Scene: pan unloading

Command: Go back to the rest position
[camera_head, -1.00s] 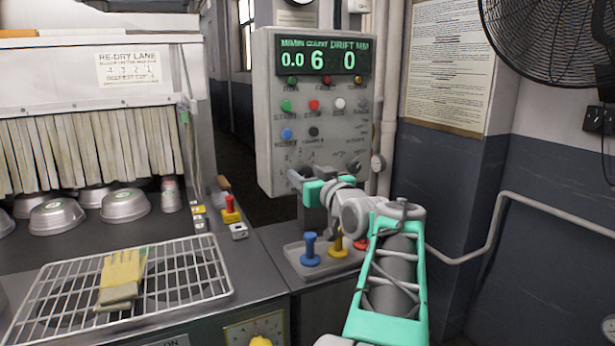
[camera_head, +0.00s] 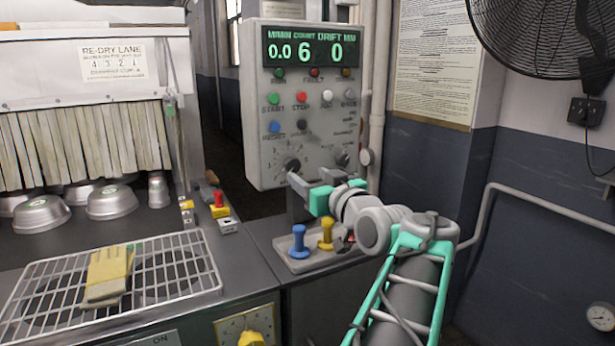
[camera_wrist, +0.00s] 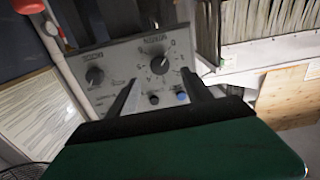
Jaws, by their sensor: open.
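My gripper (camera_head: 310,184) is in front of the lower part of the grey control panel (camera_head: 262,105), near its dark rotary knobs. In the wrist view the two dark fingers of my gripper (camera_wrist: 160,95) stand apart with nothing between them, and the panel (camera_wrist: 110,62) with its knobs lies beyond them. The panel display (camera_head: 310,50) reads 0.0, 6 and 0. I cannot tell whether a fingertip touches the left knob (camera_head: 292,165).
A wire rack (camera_head: 180,265) with yellow gloves (camera_head: 108,275) is at left, with metal pans (camera_head: 112,201) behind. A fan (camera_head: 540,35) and wall pipe (camera_head: 485,215) are at right.

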